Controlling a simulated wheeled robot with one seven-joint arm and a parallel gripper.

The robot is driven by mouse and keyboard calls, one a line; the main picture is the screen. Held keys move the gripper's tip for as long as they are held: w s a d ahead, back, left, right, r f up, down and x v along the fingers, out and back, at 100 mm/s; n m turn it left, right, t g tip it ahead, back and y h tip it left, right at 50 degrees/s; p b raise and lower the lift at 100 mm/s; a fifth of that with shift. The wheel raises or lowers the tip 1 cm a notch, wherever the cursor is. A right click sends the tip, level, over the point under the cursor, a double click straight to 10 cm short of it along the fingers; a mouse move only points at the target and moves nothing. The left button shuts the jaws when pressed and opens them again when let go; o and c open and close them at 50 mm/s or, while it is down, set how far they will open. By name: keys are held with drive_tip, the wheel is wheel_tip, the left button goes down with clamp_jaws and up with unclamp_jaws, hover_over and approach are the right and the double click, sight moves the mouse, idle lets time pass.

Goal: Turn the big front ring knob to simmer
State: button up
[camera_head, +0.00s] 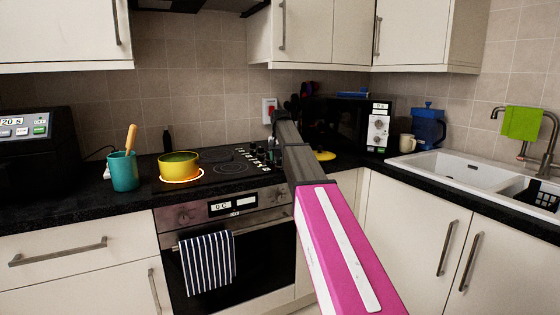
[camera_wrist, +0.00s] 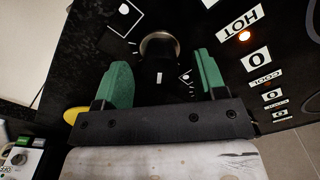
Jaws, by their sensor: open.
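In the wrist view a black knob (camera_wrist: 157,66) with a silver collar stands on the black hob panel. A small white mark shows on it. Symbols are printed on the panel beside it. My gripper (camera_wrist: 161,72) is open, its green fingers on either side of the knob with visible gaps. In the head view a yellow pot (camera_head: 179,168) sits on a glowing ring at the hob's front left. The row of knobs (camera_head: 262,156) is at the hob's right, partly hidden by my arm.
A teal utensil pot (camera_head: 124,172) stands left of the hob. A microwave (camera_head: 360,124) and a mug (camera_head: 406,143) stand to the right. A striped towel (camera_head: 208,263) hangs on the oven handle.

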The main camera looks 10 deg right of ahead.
sight(280, 159)
wheel_tip(280, 159, up, 10)
drive_tip(key=shift+f, duration=0.25)
drive_tip(key=shift+s, duration=0.1)
